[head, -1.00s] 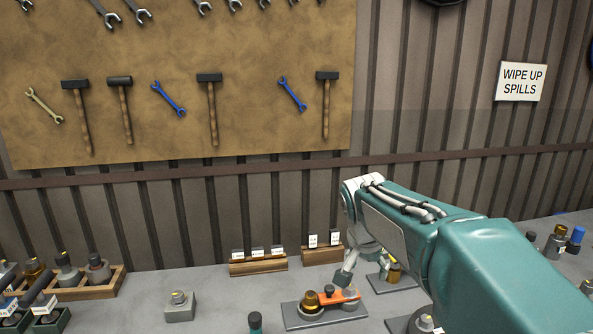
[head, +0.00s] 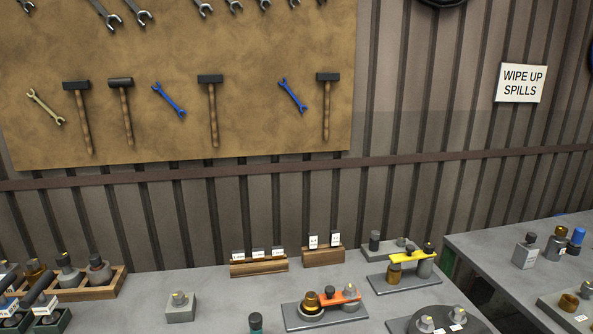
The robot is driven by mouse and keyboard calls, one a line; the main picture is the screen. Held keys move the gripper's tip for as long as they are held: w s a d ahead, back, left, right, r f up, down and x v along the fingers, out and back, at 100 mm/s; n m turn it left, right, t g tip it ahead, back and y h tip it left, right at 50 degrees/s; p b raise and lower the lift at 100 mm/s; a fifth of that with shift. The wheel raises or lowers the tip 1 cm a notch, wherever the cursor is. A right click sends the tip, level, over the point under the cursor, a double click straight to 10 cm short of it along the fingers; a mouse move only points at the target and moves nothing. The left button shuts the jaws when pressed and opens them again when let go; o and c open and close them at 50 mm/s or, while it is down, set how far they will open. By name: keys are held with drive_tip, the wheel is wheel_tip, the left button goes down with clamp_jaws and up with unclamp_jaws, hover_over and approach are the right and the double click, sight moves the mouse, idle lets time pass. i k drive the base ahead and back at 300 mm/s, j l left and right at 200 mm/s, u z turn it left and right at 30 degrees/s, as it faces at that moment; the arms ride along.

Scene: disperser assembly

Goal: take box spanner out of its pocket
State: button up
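No box spanner can be made out for certain in the head view. Two wooden holders stand at the back of the bench. The left wooden holder (head: 259,268) has several small dark pieces with white labels. The right wooden holder (head: 323,257) has two upright pieces with white labels (head: 313,241). I cannot tell whether any of these is the spanner or its pocket. My gripper is out of view.
A grey plate with an orange bar (head: 340,299) and a plate with a yellow bar (head: 411,257) stand right of centre. A wooden tray (head: 110,284) of bottle-like parts is at left. A grey block (head: 180,308) stands alone. Bare bench lies around it.

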sight(46, 305)
drive_tip(key=k+j+u, duration=0.2)
drive_tip(key=j+u, duration=0.25)
drive_tip(key=k+j+u, duration=0.1)
drive_tip(key=j+u, duration=0.15)
drive_tip(key=u, duration=0.2)
drive_tip(key=j+u, duration=0.5)
drive_tip(key=i+j+z, duration=0.35)
drive_tip(key=j, duration=0.3)
drive_tip(key=i+j+z, duration=0.35)
drive_tip(key=j, duration=0.35)
drive_tip(key=j+z, duration=0.15)
drive_tip(key=j, duration=0.2)
drive_tip(key=i+j+z, duration=0.15)
drive_tip(key=j, duration=0.25)
